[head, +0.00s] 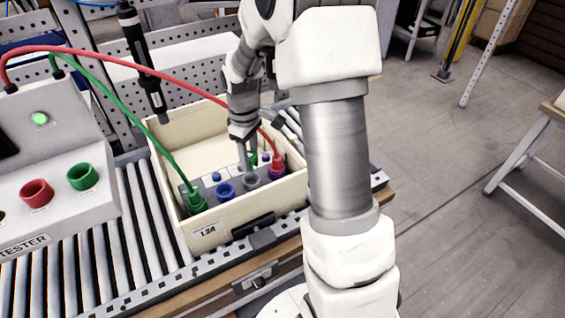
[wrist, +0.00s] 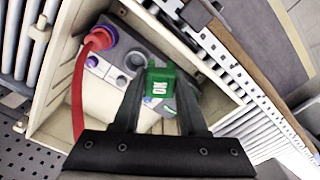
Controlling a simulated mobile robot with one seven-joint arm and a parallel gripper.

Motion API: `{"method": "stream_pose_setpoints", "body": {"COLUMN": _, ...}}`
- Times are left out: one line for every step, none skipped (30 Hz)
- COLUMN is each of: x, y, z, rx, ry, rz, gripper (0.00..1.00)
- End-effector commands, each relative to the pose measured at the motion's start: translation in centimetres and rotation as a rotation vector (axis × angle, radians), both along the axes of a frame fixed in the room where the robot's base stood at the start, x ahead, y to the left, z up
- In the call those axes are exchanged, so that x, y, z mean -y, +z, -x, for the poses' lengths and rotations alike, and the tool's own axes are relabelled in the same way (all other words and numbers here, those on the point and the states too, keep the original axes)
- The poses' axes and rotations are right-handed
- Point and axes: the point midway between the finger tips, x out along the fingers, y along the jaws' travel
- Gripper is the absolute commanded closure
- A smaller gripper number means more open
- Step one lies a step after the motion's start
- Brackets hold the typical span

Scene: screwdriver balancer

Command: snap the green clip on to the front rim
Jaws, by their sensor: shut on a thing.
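My gripper (head: 244,163) points down inside the cream bin, above the grey unit in it. In the wrist view its two fingers are shut on the green clip (wrist: 160,84), which has white lettering. A bit of green beside the fingertips shows in the head view; most of the clip is hidden there. The bin's front rim (head: 288,190) is the near edge, above the wall with the white label (head: 209,232). The clip is behind this rim and apart from it. In the wrist view the front side of the bin (wrist: 213,72) is to the right of the clip.
A grey unit (wrist: 95,88) with coloured sockets lies in the bin. A green plug (head: 194,199) and a red plug (head: 277,165) sit in it, their cables arching to the tester (head: 45,150). A black screwdriver (head: 142,58) hangs behind. Rollers (head: 110,250) lie left of the bin.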

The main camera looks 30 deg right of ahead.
Motion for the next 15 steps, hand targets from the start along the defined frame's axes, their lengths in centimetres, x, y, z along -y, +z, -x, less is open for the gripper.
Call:
{"method": "stream_pose_setpoints", "body": {"x": 0.7, "y": -0.4, "z": 0.3, "rx": 0.000, "ry": 0.069, "rz": 0.000, "gripper": 1.00}}
{"method": "stream_pose_setpoints", "body": {"x": 1.1, "y": -0.5, "z": 0.4, "rx": -0.001, "ry": 0.116, "rz": 0.000, "gripper": 1.00}}
{"method": "stream_pose_setpoints", "body": {"x": 1.6, "y": -0.7, "z": 0.6, "rx": -0.001, "ry": 0.179, "rz": 0.000, "gripper": 1.00}}
{"method": "stream_pose_setpoints", "body": {"x": 2.0, "y": -0.8, "z": 0.7, "rx": -0.001, "ry": 0.224, "rz": 0.000, "gripper": 1.00}}
{"method": "stream_pose_setpoints", "body": {"x": 2.3, "y": -0.9, "z": 0.9, "rx": -0.001, "ry": 0.271, "rz": 0.000, "gripper": 1.00}}
{"method": "stream_pose_setpoints", "body": {"x": 2.8, "y": -1.1, "z": 1.1, "rx": 0.000, "ry": 0.334, "rz": 0.000, "gripper": 1.00}}
{"method": "stream_pose_setpoints", "body": {"x": 3.2, "y": -1.2, "z": 1.2, "rx": 0.000, "ry": 0.380, "rz": 0.000, "gripper": 1.00}}
{"method": "stream_pose_setpoints", "body": {"x": 3.5, "y": -1.3, "z": 1.3, "rx": 0.000, "ry": 0.427, "rz": 0.000, "gripper": 1.00}}
{"method": "stream_pose_setpoints", "body": {"x": 4.0, "y": -1.5, "z": 1.6, "rx": 0.000, "ry": 0.489, "rz": 0.000, "gripper": 1.00}}
{"method": "stream_pose_setpoints", "body": {"x": 4.3, "y": -1.6, "z": 1.7, "rx": 0.000, "ry": 0.535, "rz": 0.000, "gripper": 1.00}}
{"method": "stream_pose_setpoints", "body": {"x": 4.7, "y": -1.7, "z": 1.9, "rx": 0.000, "ry": 0.580, "rz": -0.001, "gripper": 1.00}}
{"method": "stream_pose_setpoints", "body": {"x": 5.0, "y": -1.9, "z": 2.1, "rx": -0.001, "ry": 0.638, "rz": 0.000, "gripper": 1.00}}
{"method": "stream_pose_setpoints", "body": {"x": 5.3, "y": -1.9, "z": 2.3, "rx": -0.001, "ry": 0.680, "rz": 0.000, "gripper": 1.00}}
{"method": "stream_pose_setpoints", "body": {"x": 5.6, "y": -2.0, "z": 2.4, "rx": -0.001, "ry": 0.718, "rz": 0.000, "gripper": 1.00}}
{"method": "stream_pose_setpoints", "body": {"x": 6.0, "y": -2.1, "z": 2.6, "rx": -0.001, "ry": 0.766, "rz": 0.000, "gripper": 1.00}}
